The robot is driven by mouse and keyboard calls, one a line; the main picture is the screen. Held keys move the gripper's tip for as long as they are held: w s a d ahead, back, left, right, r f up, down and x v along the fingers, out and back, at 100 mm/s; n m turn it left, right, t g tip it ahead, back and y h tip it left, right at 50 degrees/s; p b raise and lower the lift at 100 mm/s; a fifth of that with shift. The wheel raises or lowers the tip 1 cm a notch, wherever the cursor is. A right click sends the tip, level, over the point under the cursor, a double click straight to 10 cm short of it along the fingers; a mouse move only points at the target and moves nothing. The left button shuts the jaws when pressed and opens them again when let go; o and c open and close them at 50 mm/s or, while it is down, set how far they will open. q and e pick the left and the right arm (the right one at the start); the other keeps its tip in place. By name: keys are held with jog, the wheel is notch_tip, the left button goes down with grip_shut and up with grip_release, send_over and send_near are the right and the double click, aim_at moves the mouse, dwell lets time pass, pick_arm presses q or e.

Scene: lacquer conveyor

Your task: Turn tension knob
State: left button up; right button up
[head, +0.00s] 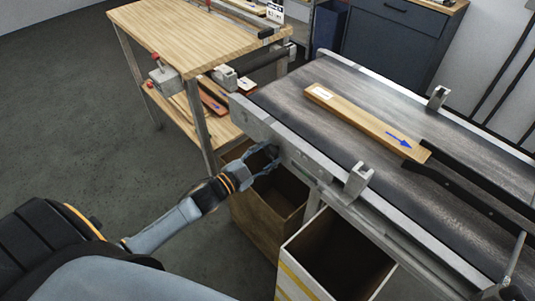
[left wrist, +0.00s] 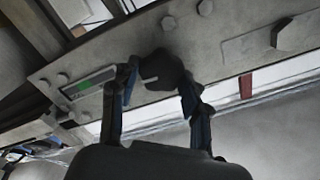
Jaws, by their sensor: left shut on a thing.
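The tension knob (left wrist: 160,72) is a dark round knob with a pale mark, set on the grey side plate of the conveyor in the left wrist view. My left gripper (left wrist: 158,95) has its two fingers on either side of the knob and is shut on it. In the head view my left gripper (head: 266,160) reaches the near side of the conveyor frame (head: 300,160), and the knob is mostly hidden there by the fingers. A small gauge strip with a green patch (left wrist: 84,86) is left of the knob. My right gripper is not in view.
A wooden board with a blue arrow (head: 370,122) lies on the dark belt (head: 290,92). Two open bins, one brown (head: 255,215) and one white (head: 297,275), stand below the conveyor. A wooden workbench (head: 180,35) is behind. Grey floor (head: 60,110) is clear at left.

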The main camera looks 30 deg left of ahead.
pick_arm(q)
jog(key=o, duration=1.1)
jog(key=shift+o, duration=0.2)
jog(key=shift+s, duration=0.1)
jog(key=v, duration=1.2)
jog(key=shift+f, duration=0.1)
